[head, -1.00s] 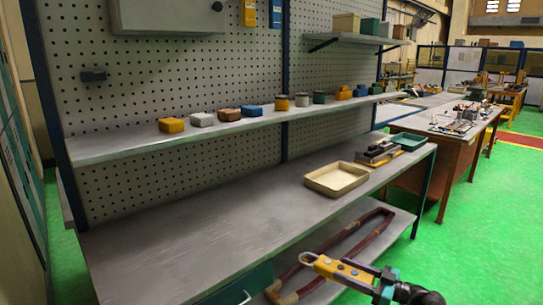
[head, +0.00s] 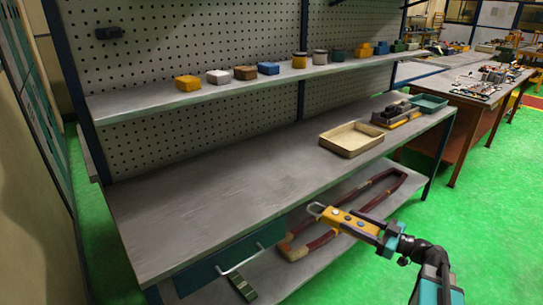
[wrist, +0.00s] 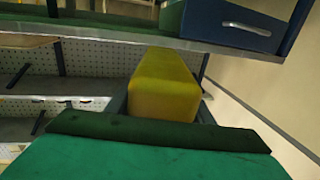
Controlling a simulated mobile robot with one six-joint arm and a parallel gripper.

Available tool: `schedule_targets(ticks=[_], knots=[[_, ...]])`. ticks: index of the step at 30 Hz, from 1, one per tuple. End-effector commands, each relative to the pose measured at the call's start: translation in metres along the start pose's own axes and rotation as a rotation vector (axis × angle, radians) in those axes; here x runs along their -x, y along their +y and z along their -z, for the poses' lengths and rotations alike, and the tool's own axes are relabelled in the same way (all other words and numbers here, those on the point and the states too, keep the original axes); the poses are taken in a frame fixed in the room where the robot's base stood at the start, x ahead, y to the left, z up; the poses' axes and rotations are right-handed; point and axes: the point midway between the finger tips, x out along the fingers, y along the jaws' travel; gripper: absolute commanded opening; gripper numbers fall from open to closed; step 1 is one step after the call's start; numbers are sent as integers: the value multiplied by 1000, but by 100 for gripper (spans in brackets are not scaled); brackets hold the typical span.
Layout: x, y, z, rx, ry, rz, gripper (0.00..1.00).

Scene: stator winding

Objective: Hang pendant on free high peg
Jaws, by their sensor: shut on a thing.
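The pendant (head: 352,223) is a yellow, bar-shaped control box with round buttons and a pale wire hook at its far end. My gripper (head: 384,238) is shut on its near end and holds it out in front of the bench's lower shelf. The pendant lies roughly level, with the hook pointing left. In the wrist view the yellow body (wrist: 165,85) sits between my jaws.
The bench top (head: 220,190) is mostly clear, with a cream tray (head: 351,139) towards its right. A shelf (head: 140,105) with several small blocks runs above it. A blue drawer (head: 215,262) with a handle is under the bench. Green floor (head: 490,210) is open at right.

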Motion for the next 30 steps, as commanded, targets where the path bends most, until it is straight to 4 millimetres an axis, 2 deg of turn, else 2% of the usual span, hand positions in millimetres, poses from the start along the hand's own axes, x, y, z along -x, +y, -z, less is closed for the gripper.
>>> schedule_targets(ticks=[1, 21, 30], knots=[[-2, -2, 16, 0, 3, 0, 5], [-32, -24, 111, 0, 3, -2, 5], [-42, -32, 137, -1, 3, -2, 5]])
